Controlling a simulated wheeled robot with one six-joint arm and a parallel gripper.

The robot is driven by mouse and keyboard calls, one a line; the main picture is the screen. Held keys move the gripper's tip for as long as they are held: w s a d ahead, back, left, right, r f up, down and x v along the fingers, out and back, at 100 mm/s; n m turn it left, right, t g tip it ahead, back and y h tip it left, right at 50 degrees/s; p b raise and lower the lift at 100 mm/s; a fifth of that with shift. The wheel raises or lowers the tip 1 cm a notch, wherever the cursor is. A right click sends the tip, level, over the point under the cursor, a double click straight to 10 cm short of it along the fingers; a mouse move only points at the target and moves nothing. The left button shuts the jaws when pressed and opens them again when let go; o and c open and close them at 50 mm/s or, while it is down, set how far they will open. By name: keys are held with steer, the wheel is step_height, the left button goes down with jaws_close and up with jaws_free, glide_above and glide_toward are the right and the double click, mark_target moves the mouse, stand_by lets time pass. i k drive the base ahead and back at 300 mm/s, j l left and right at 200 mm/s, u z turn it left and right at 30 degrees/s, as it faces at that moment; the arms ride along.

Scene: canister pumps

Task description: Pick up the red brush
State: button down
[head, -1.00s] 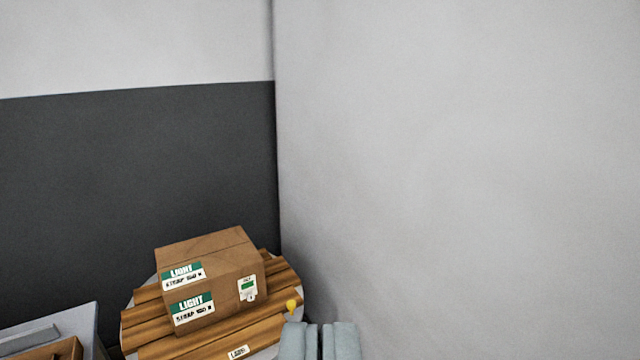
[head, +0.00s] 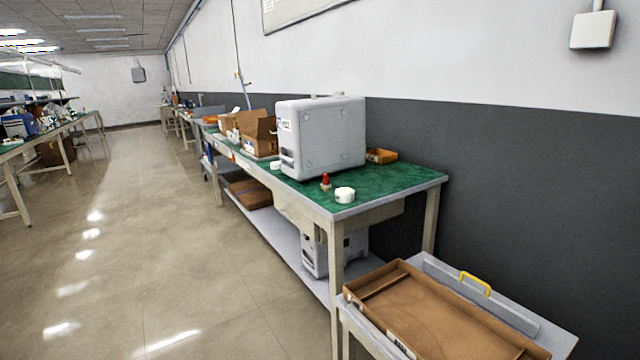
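A small red upright thing (head: 325,181) stands on the green-topped workbench (head: 400,182) near its front edge. It is too small to tell whether it is the red brush. A white round roll or tub (head: 344,195) is close beside it on the right. My gripper is not in view now, so its state and anything in it do not show.
A large grey machine (head: 322,135) stands behind the red thing. Cardboard boxes (head: 257,135) are farther along the bench. A cart with a brown tray (head: 440,310) and yellow handle (head: 475,284) stands at the bottom right. The floor (head: 170,250) on the left is clear.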

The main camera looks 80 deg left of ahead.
mark_target(325, 185)
steer(key=u, duration=2.25)
